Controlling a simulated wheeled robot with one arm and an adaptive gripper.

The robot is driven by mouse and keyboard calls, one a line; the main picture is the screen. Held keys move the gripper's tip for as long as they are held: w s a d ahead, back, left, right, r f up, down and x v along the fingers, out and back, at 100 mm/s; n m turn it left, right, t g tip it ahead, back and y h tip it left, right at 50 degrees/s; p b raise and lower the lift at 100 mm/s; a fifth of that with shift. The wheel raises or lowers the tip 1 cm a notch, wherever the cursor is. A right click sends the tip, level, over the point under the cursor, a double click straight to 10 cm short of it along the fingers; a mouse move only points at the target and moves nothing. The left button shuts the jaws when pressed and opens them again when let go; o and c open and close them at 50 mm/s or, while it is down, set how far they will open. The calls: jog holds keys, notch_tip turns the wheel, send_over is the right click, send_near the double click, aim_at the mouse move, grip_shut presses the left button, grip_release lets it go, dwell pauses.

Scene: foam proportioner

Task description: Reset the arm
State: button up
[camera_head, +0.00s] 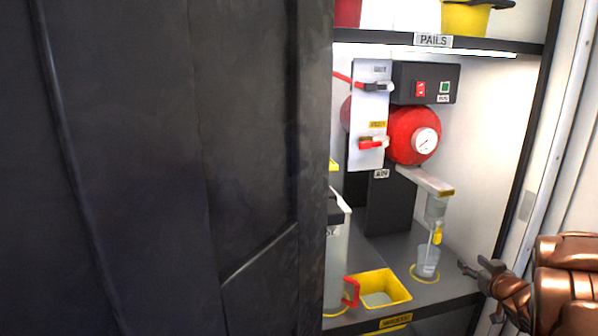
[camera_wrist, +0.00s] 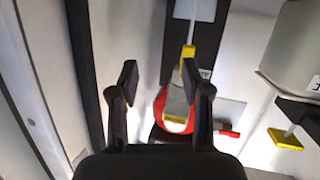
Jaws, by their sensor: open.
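My gripper (camera_head: 478,268) is at the right side of the head view, at the end of my copper-coloured arm, by the front right of the cabinet's lower shelf. In the wrist view my gripper (camera_wrist: 158,80) shows two dark fingers spread apart with nothing held between them. A clear cup (camera_head: 428,262) stands on a yellow ring on the shelf, left of my gripper and apart from it. Above the cup is a clear nozzle part (camera_head: 437,208) with a yellow piece below it.
A dark door panel (camera_head: 170,170) fills the left half of the head view. A red tank (camera_head: 412,135) with a gauge is behind. The pale cabinet side wall (camera_head: 565,130) stands close to my arm.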

jog(key=s+a+f+g, duration=0.1)
jog(key=s+a+g, duration=0.5)
jog(key=s+a, duration=0.6)
jog(key=s+a+m+g, duration=0.1)
jog(key=s+a+g, duration=0.55)
jog(key=s, duration=0.95)
jog(key=s+a+f+g, duration=0.1)
jog(key=s+a+g, duration=0.4)
jog(key=s+a, duration=0.75)
jog(key=s+d+r+p, duration=0.1)
jog(key=s+r+p, duration=0.1)
jog(key=r+p, duration=0.9)
jog(key=s+d+r+p, duration=0.1)
jog(key=s+r+p, duration=0.1)
jog(key=r+p, duration=1)
jog(key=shift+r+t+y, duration=0.3)
jog(key=shift+r+t, duration=0.05)
jog(key=shift+r, duration=0.4)
jog(key=shift+s, duration=0.1)
jog(key=shift+c, duration=0.6)
